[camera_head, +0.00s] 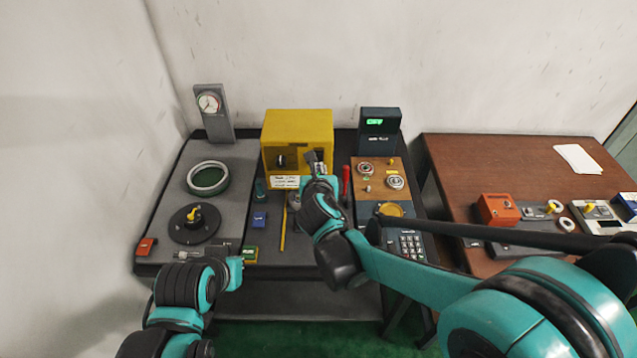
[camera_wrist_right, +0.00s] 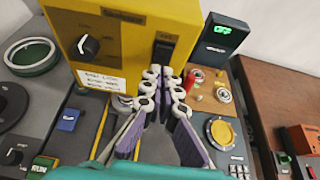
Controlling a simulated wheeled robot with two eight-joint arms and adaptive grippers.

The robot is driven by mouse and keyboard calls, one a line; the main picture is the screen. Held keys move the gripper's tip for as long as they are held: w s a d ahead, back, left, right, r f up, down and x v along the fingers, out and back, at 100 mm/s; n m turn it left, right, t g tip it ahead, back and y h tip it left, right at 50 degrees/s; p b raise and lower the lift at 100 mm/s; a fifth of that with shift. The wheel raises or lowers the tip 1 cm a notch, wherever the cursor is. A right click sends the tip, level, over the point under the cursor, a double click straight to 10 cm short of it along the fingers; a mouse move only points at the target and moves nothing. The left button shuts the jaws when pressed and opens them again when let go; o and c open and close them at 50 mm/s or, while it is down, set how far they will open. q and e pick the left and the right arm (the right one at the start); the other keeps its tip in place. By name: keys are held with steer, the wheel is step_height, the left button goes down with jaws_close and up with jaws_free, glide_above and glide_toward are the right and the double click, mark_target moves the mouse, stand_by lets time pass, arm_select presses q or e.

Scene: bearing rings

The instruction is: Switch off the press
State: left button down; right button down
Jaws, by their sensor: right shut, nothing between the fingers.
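A yellow machine housing (camera_head: 298,122) stands at the back middle of the dark bench; I cannot tell from its lettering whether it is the press. In the right wrist view its front (camera_wrist_right: 122,42) carries a black knob (camera_wrist_right: 88,46) and a dark rocker switch (camera_wrist_right: 162,52). My right gripper (camera_head: 315,160) is shut and empty, close in front of the housing's right part. In the wrist view its fingertips (camera_wrist_right: 165,74) are just below the switch; contact cannot be told. My left gripper (camera_head: 236,272) is low at the bench's front left, its fingers unclear.
A green RUN block (camera_head: 250,254) and a blue block (camera_head: 259,218) lie left of my right arm. A gauge (camera_head: 209,103), a ring (camera_head: 207,178) and a dark display unit (camera_head: 379,128) stand around. A brown table (camera_head: 490,155) is at right.

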mark_target(319, 155)
steer(key=shift+w+r, duration=0.2)
steer(key=shift+w, duration=1.05)
steer(key=shift+w+r, duration=0.2)
steer(key=shift+w, duration=0.2)
steer(key=shift+r, duration=0.15)
steer(key=shift+r+p, duration=0.6)
steer(key=shift+r, duration=0.1)
